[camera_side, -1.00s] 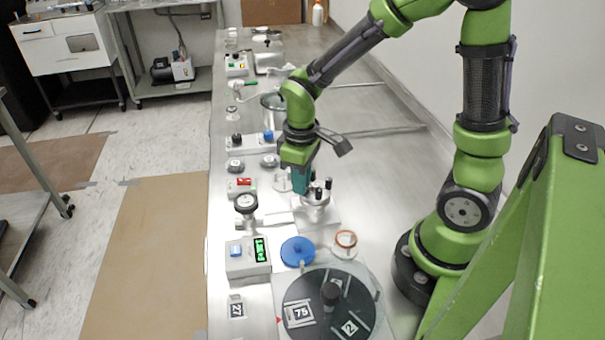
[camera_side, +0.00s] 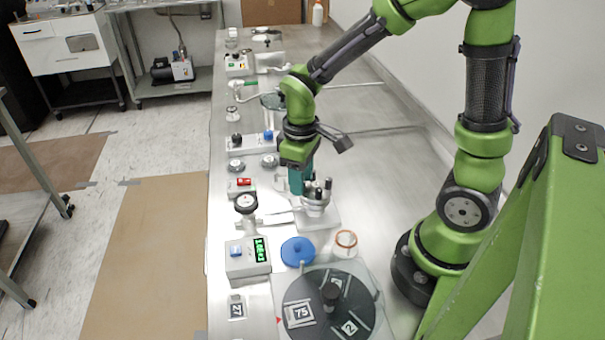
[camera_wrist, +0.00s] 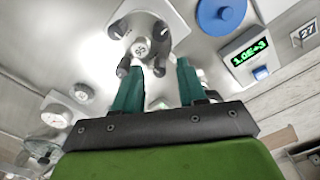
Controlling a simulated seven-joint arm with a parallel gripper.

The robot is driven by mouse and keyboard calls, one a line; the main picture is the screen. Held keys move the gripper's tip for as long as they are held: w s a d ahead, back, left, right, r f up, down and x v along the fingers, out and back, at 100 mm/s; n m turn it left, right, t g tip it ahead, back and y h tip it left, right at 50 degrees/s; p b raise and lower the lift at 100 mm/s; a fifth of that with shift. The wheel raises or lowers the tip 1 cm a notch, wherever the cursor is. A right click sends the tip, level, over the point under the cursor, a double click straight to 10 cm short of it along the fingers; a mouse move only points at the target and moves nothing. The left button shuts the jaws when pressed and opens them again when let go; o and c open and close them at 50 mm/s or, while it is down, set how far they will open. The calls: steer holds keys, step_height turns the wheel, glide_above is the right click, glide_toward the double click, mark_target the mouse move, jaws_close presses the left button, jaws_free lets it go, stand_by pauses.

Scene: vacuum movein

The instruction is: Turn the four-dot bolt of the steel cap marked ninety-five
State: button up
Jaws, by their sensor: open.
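The steel cap (camera_wrist: 141,45) carries a round label that appears to read 95, with several dark-topped bolts around it. It also shows in the side view (camera_side: 316,208), on a pale base plate. My gripper (camera_wrist: 159,67) is open, its two teal fingers pointing at the cap's near edge. One bolt (camera_wrist: 160,67) shows between the fingertips, with a gap to the right finger. Another bolt (camera_wrist: 123,67) is just left of the left finger. The dots on the bolts are too small to read. In the side view my gripper (camera_side: 298,190) is at the cap's left side.
A blue disc (camera_side: 298,251), a copper-rimmed ring (camera_side: 345,243) and a display box (camera_side: 248,257) stand on the near side. A dark round plate (camera_side: 330,303) lies in front. A gauge (camera_side: 246,203) stands to the left.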

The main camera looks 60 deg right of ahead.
step_height(320, 180, up, 16)
stand_by(0.3)
steer(key=shift+r, duration=0.1)
steer(key=s+d+f+m+t+y, duration=0.15)
steer(key=d+m+y, duration=0.4)
steer(key=m, duration=1.85)
steer(key=shift+h, duration=0.65)
steer(key=x, duration=1.6)
steer(key=shift+s+d+f, duration=0.15)
steer(key=shift+s+d, duration=0.25)
